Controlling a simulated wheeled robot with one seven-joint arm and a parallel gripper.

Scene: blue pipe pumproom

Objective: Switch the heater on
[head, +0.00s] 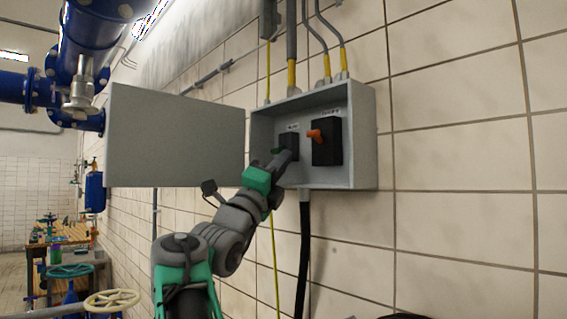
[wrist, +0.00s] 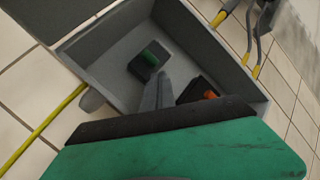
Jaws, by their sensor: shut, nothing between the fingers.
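A grey control box (head: 362,135) on the tiled wall holds two black switch units. The left unit (head: 290,139) carries a green switch, clear in the wrist view (wrist: 150,58). The right unit (head: 328,150) has an orange handle (head: 315,134), which also shows in the wrist view (wrist: 209,95). Small labels sit above both units, too small to read surely. My gripper (head: 289,155) is shut and empty, its fingertips inside the box just below the left unit. In the wrist view its fingers (wrist: 163,77) point between the two units. I cannot tell whether they touch anything.
The box's door (head: 175,138) stands open to the left, beside my arm. Cables with yellow sleeves (head: 291,75) enter the top, and a black cable (head: 304,245) leaves the bottom. Blue pipes (head: 84,55) run at upper left. The wall right of the box is bare.

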